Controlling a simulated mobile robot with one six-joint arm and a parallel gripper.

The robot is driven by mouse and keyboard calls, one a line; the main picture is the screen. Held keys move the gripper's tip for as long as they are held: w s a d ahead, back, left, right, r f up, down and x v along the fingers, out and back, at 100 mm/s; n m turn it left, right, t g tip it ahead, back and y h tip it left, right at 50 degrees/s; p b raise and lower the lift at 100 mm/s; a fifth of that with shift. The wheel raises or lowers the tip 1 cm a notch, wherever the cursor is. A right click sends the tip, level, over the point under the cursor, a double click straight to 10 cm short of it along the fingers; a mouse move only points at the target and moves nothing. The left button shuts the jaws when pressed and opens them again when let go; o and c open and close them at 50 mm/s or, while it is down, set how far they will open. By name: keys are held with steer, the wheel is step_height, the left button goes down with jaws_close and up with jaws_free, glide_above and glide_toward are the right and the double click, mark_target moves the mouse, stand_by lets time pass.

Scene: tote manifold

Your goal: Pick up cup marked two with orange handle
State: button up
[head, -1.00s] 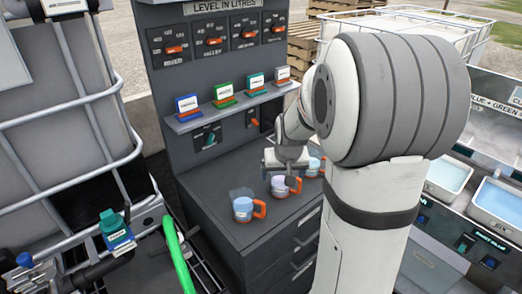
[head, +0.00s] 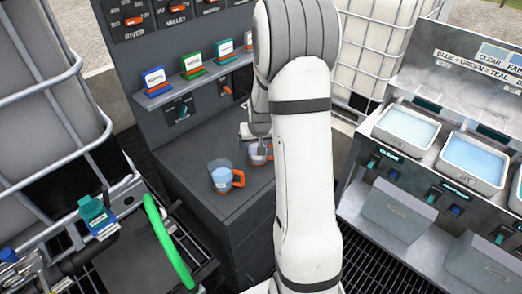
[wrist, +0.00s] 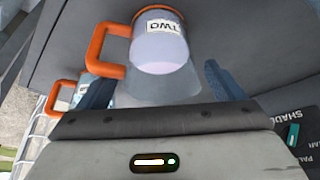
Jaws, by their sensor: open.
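The cup marked TWO (wrist: 160,50) shows in the wrist view as a clear cup with pale lilac contents, a white label and an orange handle (wrist: 105,50) on the left of the picture. It also appears in the head view (head: 257,152), partly hidden by my arm. My gripper (wrist: 155,90) is open, with a blue finger on each side of the near end of the cup. The fingers appear apart from the cup's wall. In the head view my gripper (head: 258,133) is right at this cup, mostly hidden behind my arm.
Another cup with pale blue contents and an orange handle (head: 222,177) stands to the left on the dark counter (head: 195,165). A further orange handle (wrist: 65,95) is close by in the wrist view. A shelf with coloured tags (head: 180,90) is behind. Basins (head: 405,130) stand at right.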

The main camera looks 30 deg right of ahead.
steer(key=c, duration=1.2)
